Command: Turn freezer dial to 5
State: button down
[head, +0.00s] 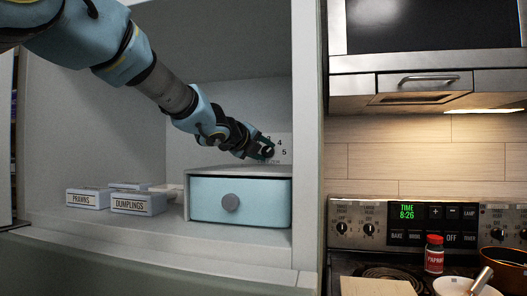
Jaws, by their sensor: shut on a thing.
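The freezer dial (269,151) is on the back wall of the white compartment, above the right end of a pale blue drawer. Printed numbers stand around it, and the 4 and 5 can be read at its upper right and right. My gripper (267,150) reaches in from the upper left and is shut on the dial. The fingers cover most of the dial, so I cannot tell which number it points to.
The pale blue drawer (255,203) with a round grey knob sits just below my gripper. Boxes labelled prawns (88,199) and dumplings (139,204) lie to its left. The compartment's right wall (305,130) is close to the dial. A stove (425,226) stands beyond it.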

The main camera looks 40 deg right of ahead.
jog(key=shift+m, duration=0.3)
jog(key=m, duration=0.1)
jog(key=m+t+y+p, duration=0.1)
jog(key=shift+s+d+r+m, duration=0.1)
jog(key=shift+s+r+m, duration=0.05)
jog(key=shift+m, duration=0.15)
jog(key=m+t+y+p, duration=0.1)
jog(key=m, duration=0.2)
jog(key=shift+s+t, duration=0.1)
jog(key=shift+t, duration=0.2)
jog(key=shift+m+y, duration=0.3)
dwell(0.4)
jog(key=c, duration=0.7)
grip_release()
